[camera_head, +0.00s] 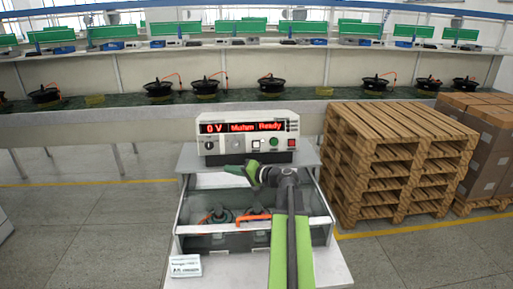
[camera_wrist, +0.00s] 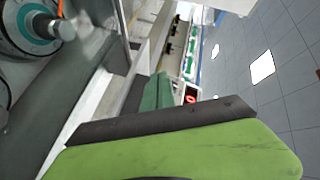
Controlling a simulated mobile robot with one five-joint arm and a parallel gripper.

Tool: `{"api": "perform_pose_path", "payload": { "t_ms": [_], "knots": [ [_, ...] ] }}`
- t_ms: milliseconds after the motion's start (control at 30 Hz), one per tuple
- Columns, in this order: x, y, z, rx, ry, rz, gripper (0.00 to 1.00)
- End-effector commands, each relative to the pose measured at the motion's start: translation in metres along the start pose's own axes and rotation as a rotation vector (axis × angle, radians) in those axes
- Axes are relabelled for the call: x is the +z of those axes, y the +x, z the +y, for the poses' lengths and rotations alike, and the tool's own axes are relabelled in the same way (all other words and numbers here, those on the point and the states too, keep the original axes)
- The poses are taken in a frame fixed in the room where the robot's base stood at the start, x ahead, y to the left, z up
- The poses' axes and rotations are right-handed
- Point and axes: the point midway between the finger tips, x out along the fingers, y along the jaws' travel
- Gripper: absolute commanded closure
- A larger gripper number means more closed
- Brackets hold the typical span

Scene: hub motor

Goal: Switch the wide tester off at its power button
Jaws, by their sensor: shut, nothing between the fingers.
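The wide tester (camera_head: 222,119) is a white box with a lit red display reading "0 V", "Mohm" and "Ready". It stands on the raised back shelf of the cart. Its front has a dark dial at the left, a white button (camera_head: 256,143), a round green button (camera_head: 274,142) and a red switch (camera_head: 292,143) at the right. I cannot read which is the power button. My gripper (camera_head: 238,169) is shut and empty, below and in front of the tester, apart from its buttons. In the wrist view, part of the red display (camera_wrist: 191,98) shows beyond the green fingers.
A grey bin (camera_head: 190,243) with motors and an orange cable lies below my arm. Stacked wooden pallets (camera_head: 380,150) stand close on the right.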

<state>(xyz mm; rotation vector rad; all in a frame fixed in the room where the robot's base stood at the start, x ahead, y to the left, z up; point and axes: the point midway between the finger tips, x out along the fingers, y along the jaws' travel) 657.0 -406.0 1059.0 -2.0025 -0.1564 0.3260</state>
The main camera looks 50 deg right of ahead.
Motion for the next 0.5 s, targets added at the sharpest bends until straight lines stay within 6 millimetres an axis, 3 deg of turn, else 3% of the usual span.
{"api": "perform_pose_path", "payload": {
  "t_ms": [33,100,200,333,500],
  "knots": [
    [-0.025,-0.019,0.005,-0.022,0.014,0.064,1.0],
    [-0.053,-0.044,0.007,-0.053,0.029,0.142,1.0],
    [-0.08,-0.07,0.009,-0.086,0.043,0.22,1.0],
    [-0.097,-0.088,0.009,-0.107,0.051,0.272,1.0],
    [-0.099,-0.091,0.009,-0.111,0.052,0.28,1.0]
  ]
}}
